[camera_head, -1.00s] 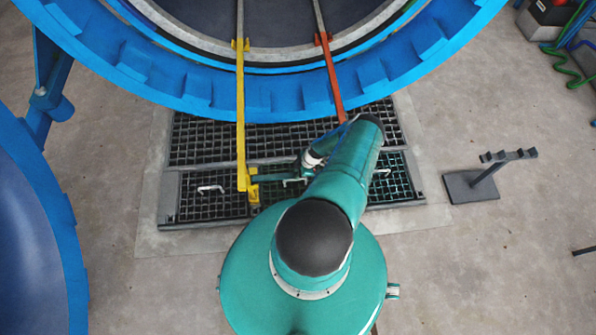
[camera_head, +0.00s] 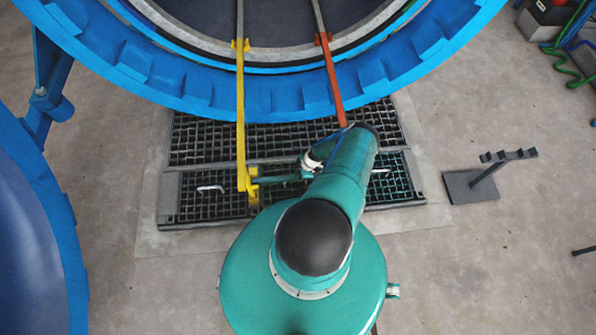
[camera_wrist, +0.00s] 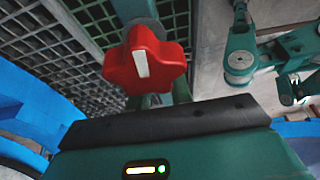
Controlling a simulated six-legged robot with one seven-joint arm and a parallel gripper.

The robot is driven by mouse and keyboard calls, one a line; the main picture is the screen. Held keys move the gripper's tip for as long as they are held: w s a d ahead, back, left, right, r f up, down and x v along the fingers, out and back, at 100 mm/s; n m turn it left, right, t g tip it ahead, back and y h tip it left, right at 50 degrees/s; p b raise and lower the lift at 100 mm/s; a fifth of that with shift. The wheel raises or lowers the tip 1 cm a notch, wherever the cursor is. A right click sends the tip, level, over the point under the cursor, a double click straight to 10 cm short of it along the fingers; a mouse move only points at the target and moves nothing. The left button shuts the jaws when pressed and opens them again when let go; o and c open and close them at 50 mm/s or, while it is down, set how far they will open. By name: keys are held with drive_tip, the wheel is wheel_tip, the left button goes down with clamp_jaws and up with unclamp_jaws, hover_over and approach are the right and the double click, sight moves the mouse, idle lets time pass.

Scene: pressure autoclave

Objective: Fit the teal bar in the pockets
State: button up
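The teal bar (camera_head: 279,179) lies nearly level across the picture in the head view. Its left end is at the pocket on the lower end of the yellow rail (camera_head: 241,130); I cannot tell whether it is seated there. Its right part is hidden under my arm. The red-orange rail (camera_head: 332,80) runs under my arm, which hides its lower end and any pocket. My gripper (camera_head: 308,168) is at the bar and appears shut on it, though its fingertips are mostly hidden. In the wrist view, a red star knob (camera_wrist: 145,60) with a white stripe stands just beyond my gripper's dark edge.
The blue autoclave ring (camera_head: 285,95) arches over the top, and a blue door (camera_head: 35,230) fills the left. Dark grating (camera_head: 205,140) lies below the rails. A small dark stand (camera_head: 472,187) is on the right, with clear concrete floor around it.

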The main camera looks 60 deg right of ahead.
drive_tip(key=o, duration=0.5)
drive_tip(key=shift+o, duration=0.2)
drive_tip(key=v, duration=1.4)
